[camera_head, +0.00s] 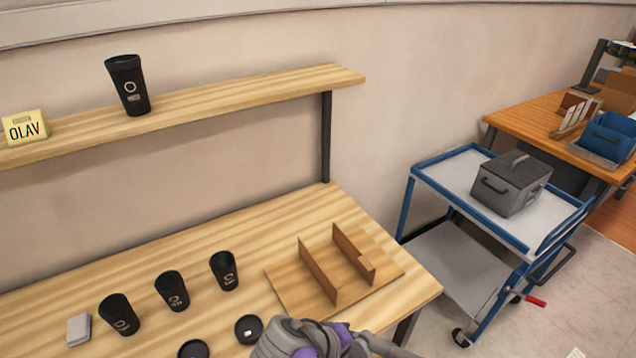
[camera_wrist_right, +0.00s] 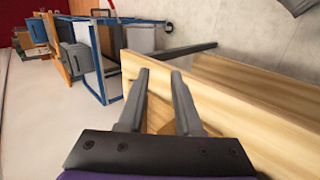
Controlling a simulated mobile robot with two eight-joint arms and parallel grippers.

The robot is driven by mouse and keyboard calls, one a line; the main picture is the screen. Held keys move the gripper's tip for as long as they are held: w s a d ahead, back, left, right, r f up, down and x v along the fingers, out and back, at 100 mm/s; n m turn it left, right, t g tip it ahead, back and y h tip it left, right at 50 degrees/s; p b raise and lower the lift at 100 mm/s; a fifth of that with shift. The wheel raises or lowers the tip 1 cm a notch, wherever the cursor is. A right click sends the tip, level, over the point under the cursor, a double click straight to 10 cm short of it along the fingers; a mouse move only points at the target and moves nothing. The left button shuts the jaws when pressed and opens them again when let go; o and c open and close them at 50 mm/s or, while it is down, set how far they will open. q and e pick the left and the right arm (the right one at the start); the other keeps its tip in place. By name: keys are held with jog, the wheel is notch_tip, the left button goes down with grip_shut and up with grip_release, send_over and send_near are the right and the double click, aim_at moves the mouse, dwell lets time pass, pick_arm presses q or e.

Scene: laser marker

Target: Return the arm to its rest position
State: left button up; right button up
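The task's arm shows as a grey and purple link (camera_head: 310,340) of mine at the bottom edge of the head view, in front of the wooden table (camera_head: 235,225). Its fingers are not seen there. In the right wrist view my right gripper (camera_wrist_right: 161,78) has its two grey fingers apart with nothing between them. Pale wood (camera_wrist_right: 235,110) lies behind and right of the fingers; I cannot tell whether they touch it. My left gripper is in neither view.
Black cups (camera_head: 172,290), black lids (camera_head: 248,329) and a wooden divider stand (camera_head: 290,290) are on the table. A blue trolley (camera_head: 450,180) bearing a grey box (camera_head: 510,185) stands right.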

pick_arm(q)
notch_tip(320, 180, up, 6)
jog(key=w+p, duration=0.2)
jog(key=p, duration=0.2)
jog(key=shift+p, duration=0.3)
pick_arm(e)
jog(key=s+d+m+t+y, duration=0.1)
jog(key=s+d+m+y, duration=0.4)
jog(key=d+y, duration=0.2)
jog(key=shift+d+m+y, duration=0.4)
jog(key=shift+d, duration=0.7)
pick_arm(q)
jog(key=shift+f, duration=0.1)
pick_arm(e)
jog(key=shift+r, duration=0.1)
